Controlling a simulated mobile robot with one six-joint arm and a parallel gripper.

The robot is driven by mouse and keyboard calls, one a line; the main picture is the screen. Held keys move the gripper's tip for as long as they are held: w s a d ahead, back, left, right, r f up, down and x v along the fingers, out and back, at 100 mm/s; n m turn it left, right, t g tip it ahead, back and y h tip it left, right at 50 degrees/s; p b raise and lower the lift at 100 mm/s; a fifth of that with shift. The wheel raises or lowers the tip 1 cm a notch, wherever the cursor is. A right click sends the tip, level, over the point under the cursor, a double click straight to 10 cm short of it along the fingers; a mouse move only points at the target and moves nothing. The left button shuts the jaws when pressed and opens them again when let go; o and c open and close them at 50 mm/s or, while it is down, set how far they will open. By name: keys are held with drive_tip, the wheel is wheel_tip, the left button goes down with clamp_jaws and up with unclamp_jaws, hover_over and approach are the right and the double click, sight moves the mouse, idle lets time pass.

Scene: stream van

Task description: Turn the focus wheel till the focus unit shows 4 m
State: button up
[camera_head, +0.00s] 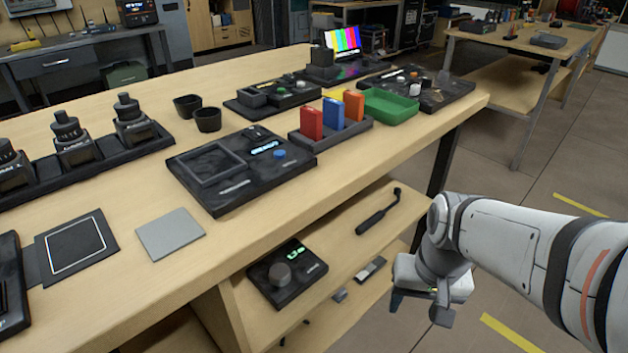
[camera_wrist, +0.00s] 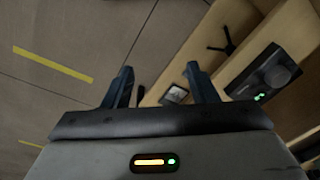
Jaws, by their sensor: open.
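The focus unit (camera_head: 308,270) is a black box on the lower shelf, with a green lit display (camera_head: 296,253) too small to read surely. Its dark round focus wheel (camera_head: 280,275) stands up from the top face. My gripper (camera_head: 419,303) is open and empty, out in front of the shelf and to the right of the unit. In the wrist view the two fingers (camera_wrist: 160,76) are spread apart, and the focus unit (camera_wrist: 245,84) with its wheel (camera_wrist: 277,71) lies to the right of them, apart from both.
The wooden tabletop (camera_head: 300,205) overhangs the lower shelf (camera_head: 345,235). A black handled tool (camera_head: 378,211) and a small grey item (camera_head: 371,268) lie on that shelf. A dark table leg (camera_head: 443,165) stands behind my arm. The floor (camera_head: 490,180) on the right is free.

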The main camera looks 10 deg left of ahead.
drive_tip(key=shift+o, duration=1.4)
drive_tip(key=a+f+m+g+y+p, duration=0.1)
drive_tip(key=a+f+m+g+y, duration=0.1)
drive_tip(key=a, duration=0.6)
drive_tip(key=shift+w+a+f+m+g+y+p, duration=0.25)
drive_tip(key=shift+w+f+m+g+y+p, duration=0.2)
drive_tip(key=shift+m+y, duration=0.65)
drive_tip(key=m+t+y+p, duration=0.35)
drive_tip(key=m+y, duration=0.45)
drive_tip(key=m, duration=0.6)
approach(286, 272)
drive_tip(key=shift+s+a+f+b, duration=0.15)
drive_tip(key=shift+a+f, duration=0.1)
drive_tip(key=shift+a, duration=0.25)
drive_tip(key=shift+s+a+f+b, duration=0.2)
drive_tip(key=shift+a+f, duration=0.1)
drive_tip(key=shift+a, duration=0.2)
drive_tip(key=shift+w+a+f+m+t, duration=0.15)
drive_tip(key=shift+f+m+t, duration=0.05)
drive_tip(key=shift+m+t, duration=0.1)
drive_tip(key=b+x, duration=0.2)
drive_tip(key=x, duration=0.5)
drive_tip(key=shift+w+a, duration=0.15)
drive_tip(key=shift+a, duration=0.1)
drive_tip(key=shift+c, duration=0.3)
